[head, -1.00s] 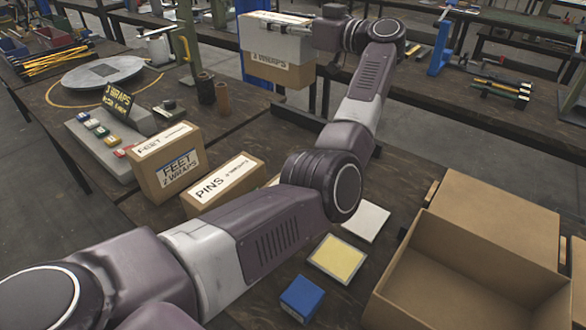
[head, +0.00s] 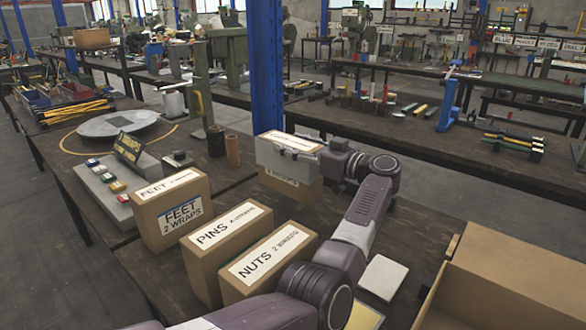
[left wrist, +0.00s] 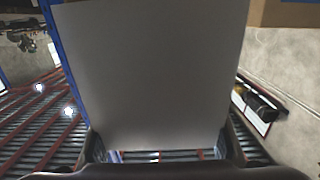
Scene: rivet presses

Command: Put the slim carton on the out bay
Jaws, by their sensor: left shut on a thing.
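My left gripper (head: 322,163) is shut on a pale grey-white slim carton (head: 286,157), at the back of the near bench. The carton is upright, right in front of a brown labelled carton (head: 296,190) whose lower part shows beneath it. I cannot tell whether the two touch. In the left wrist view the slim carton (left wrist: 160,75) fills the middle between the fingers (left wrist: 165,145), with a blue strip along its left side. No place is clearly marked as the out bay. My right gripper is not in view.
Brown cartons labelled FEET (head: 172,220), PINS (head: 225,262) and NUTS (head: 268,262) stand in a row on the bench. A white pad (head: 383,277) and a yellow pad (head: 365,317) lie at right, beside an open cardboard box (head: 500,290). A blue post (head: 267,70) rises behind.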

